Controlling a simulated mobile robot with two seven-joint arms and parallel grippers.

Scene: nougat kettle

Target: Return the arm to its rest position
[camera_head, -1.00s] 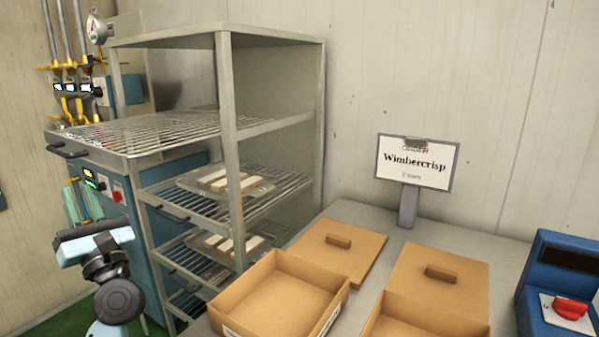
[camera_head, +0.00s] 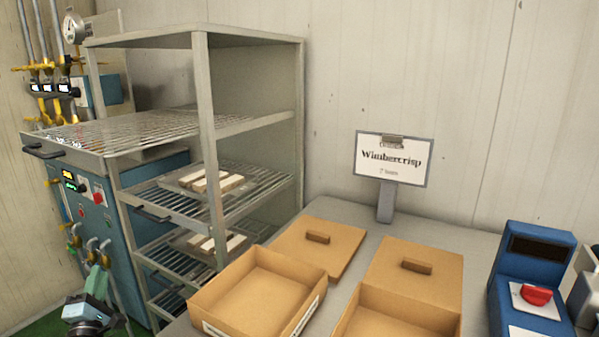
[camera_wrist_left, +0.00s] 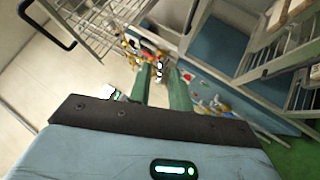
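My left gripper (camera_head: 97,277) shows low at the left in the head view, in front of the blue-green machine and left of the rack. Its wrist is at the bottom edge. In the left wrist view its two green fingers (camera_wrist_left: 159,75) stand apart with nothing seen held between them. The gripper is in the air and appears clear of the rack. My right gripper is in neither view.
A wire-shelf rack (camera_head: 205,140) holds trays of pale bars. A blue-green machine (camera_head: 90,225) with valves stands behind. Open cardboard boxes (camera_head: 255,290), lids (camera_head: 320,245), a "Wimbercrisp" sign (camera_head: 393,158) and a blue device (camera_head: 535,275) occupy the counter (camera_head: 465,236).

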